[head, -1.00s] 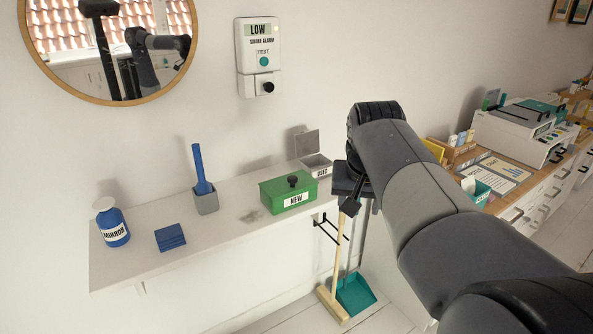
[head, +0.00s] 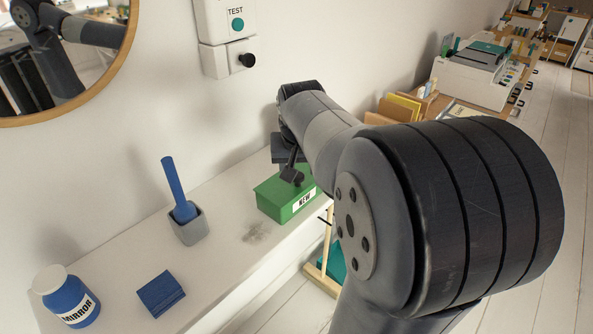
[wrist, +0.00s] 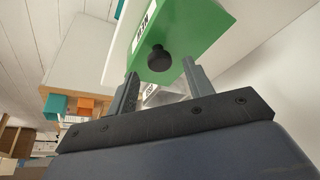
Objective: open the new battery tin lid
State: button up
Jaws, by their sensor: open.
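The green tin (head: 283,203) labelled NEW stands on the white shelf, and its lid looks closed. In the wrist view the tin (wrist: 190,28) shows its green top with a round black knob (wrist: 158,59). My gripper (wrist: 163,78) is open and empty, with the knob just beyond and roughly between its fingertips. In the head view my gripper (head: 291,172) is over the tin and covers the knob. I cannot tell whether a finger touches the knob.
The grey USED tin (wrist: 165,95) shows between my fingers in the wrist view. On the shelf (head: 215,262) stand a grey holder (head: 190,228) with a blue stick, a blue block (head: 160,294) and the MIRROR bottle (head: 70,300). The smoke alarm (head: 225,45) hangs on the wall above.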

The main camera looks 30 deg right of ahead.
jog(key=shift+x, duration=1.25)
jog(key=shift+c, duration=0.6)
grip_shut()
